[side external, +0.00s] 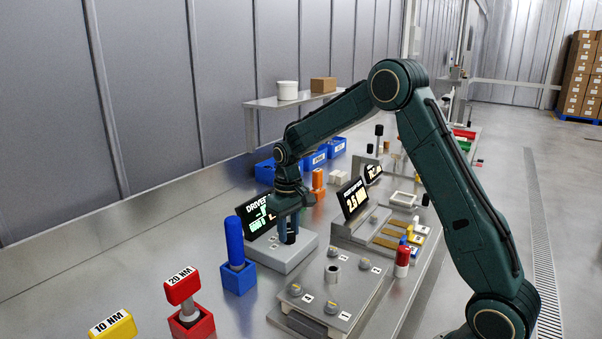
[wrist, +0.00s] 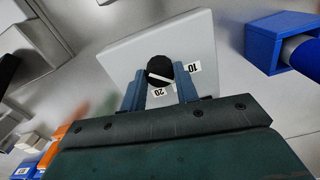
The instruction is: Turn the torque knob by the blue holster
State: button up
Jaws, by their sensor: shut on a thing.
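The torque knob (wrist: 159,70) is black and round with a white pointer line, on a pale grey driver unit (wrist: 126,48). Labels reading 10 (wrist: 194,67) and 20 (wrist: 159,92) lie beside it, and the pointer aims between them, nearer the 10 side. My gripper (wrist: 160,83) is shut on the knob, one blue-grey finger on each side. In the side view the knob (side external: 290,238) shows just under my gripper, and the driver unit's display (side external: 258,214) stands behind. The blue holster (side external: 238,277) holds a blue-handled tool (side external: 234,242) upright, left of the unit.
A red holster with a 20 NM tool (side external: 182,284) and a yellow 10 NM tool (side external: 113,325) stand at the front left. A grey fixture (side external: 330,294) with several clamps is to the right. Blue bins (side external: 314,159) line the back.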

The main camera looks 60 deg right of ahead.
aim_at(289, 232)
jog(key=m, duration=0.5)
jog(key=shift+r, duration=0.1)
jog(key=shift+w, duration=0.1)
dwell(0.4)
jog(key=o, duration=1)
notch_tip(289, 232, up, 14)
jog(key=shift+f, duration=0.1)
dwell(0.4)
